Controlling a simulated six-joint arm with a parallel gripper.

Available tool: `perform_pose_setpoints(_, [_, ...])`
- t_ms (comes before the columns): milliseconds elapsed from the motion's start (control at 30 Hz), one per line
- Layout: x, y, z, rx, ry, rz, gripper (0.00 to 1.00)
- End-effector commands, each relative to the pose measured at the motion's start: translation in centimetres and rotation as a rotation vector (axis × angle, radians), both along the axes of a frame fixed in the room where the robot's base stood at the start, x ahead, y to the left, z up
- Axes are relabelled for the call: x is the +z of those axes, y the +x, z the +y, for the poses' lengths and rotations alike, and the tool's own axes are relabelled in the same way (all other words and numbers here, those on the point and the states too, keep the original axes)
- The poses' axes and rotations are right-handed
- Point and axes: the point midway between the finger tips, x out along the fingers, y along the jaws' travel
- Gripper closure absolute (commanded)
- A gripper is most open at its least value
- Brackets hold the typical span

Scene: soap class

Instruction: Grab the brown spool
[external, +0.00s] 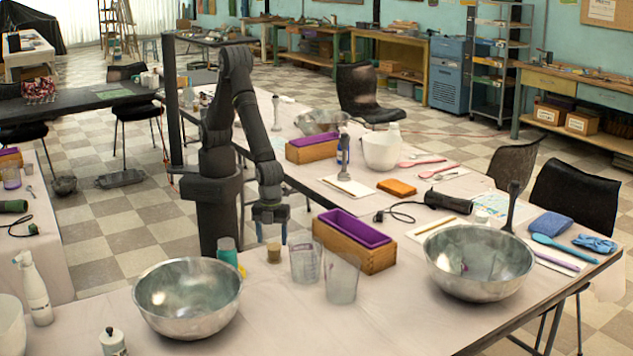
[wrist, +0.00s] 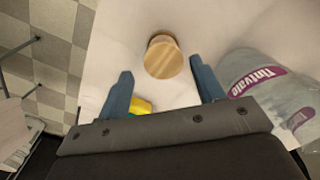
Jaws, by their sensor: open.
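The brown spool (external: 274,252) is a small wooden cylinder standing on the table behind the steel bowl. In the wrist view its round wooden top (wrist: 163,58) shows ahead of the fingertips, a little right of midway between them. My gripper (external: 271,232) is open and points down above the table, close to the spool. In the wrist view my two blue-grey fingers (wrist: 160,78) are spread wide with nothing between the tips. The spool stands apart from both fingers.
A clear measuring cup (external: 305,262) stands just right of the spool, with another clear beaker (external: 343,277) beside it. A teal and yellow item (external: 227,252) stands to its left. A large steel bowl (external: 188,300) is in front. A wooden box with purple liner (external: 355,245) is farther right.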

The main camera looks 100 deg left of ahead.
Motion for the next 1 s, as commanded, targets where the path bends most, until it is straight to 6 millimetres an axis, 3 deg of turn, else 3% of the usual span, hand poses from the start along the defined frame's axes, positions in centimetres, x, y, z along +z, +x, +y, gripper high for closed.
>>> perform_pose_setpoints(167, [-1.3, 0.2, 0.1, 0.0, 0.002, 0.001, 0.39])
perform_pose_setpoints(433, [-4.9, 0.4, 0.1, 0.0, 0.002, 0.001, 0.39])
perform_pose_setpoints(667, [-5.2, 0.4, 0.0, 0.0, 0.0, 0.0, 0.39])
perform_pose_setpoints(867, [-5.2, 0.4, 0.0, 0.0, 0.0, 0.0, 0.76])
perform_pose_setpoints(1000, [-5.2, 0.5, 0.0, 0.0, 0.0, 0.0, 0.8])
